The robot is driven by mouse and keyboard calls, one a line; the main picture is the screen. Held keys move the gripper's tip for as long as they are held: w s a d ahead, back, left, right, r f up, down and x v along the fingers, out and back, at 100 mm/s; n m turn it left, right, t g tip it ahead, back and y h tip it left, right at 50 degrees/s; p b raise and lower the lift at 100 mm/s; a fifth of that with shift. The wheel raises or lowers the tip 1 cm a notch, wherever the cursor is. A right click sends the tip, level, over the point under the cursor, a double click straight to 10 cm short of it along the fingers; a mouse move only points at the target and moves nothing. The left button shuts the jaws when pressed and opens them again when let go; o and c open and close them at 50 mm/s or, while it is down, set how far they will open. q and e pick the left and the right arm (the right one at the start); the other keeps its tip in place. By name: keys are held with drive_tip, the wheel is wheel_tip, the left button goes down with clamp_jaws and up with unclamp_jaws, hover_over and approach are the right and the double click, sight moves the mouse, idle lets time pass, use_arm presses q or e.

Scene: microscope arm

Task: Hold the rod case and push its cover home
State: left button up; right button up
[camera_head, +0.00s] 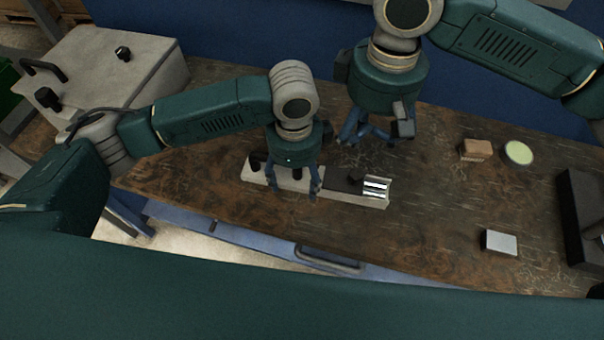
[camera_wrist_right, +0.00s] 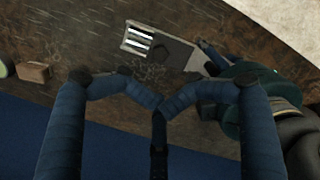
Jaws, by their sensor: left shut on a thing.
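The rod case (camera_head: 372,201) is a long pale block lying on the brown workbench, with shiny rods (camera_head: 377,187) showing at its right end. A dark plate with a small knob, seemingly the cover (camera_head: 341,182), lies beside the rods and leaves them uncovered. My left gripper (camera_head: 294,192) is shut on the case left of this plate and hides part of it. My right gripper (camera_head: 366,141) hangs apart from the case, beyond its right half. The right wrist view shows its blue fingers (camera_wrist_right: 160,108) bent inward, with the rods (camera_wrist_right: 138,39) and cover (camera_wrist_right: 170,50) beyond.
A wooden block (camera_head: 476,150), a round pale green-topped item (camera_head: 518,153) and a silvery box (camera_head: 500,242) stand to the right. A dark apparatus (camera_head: 583,215) is at the right edge. A grey machine (camera_head: 125,75) is at the left.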

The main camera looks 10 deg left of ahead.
sight(356, 174)
drive_tip(key=shift+m, duration=0.5)
wheel_tip(356, 174, down, 10)
drive_tip(key=shift+r, duration=0.1)
drive_tip(key=shift+c, duration=0.3)
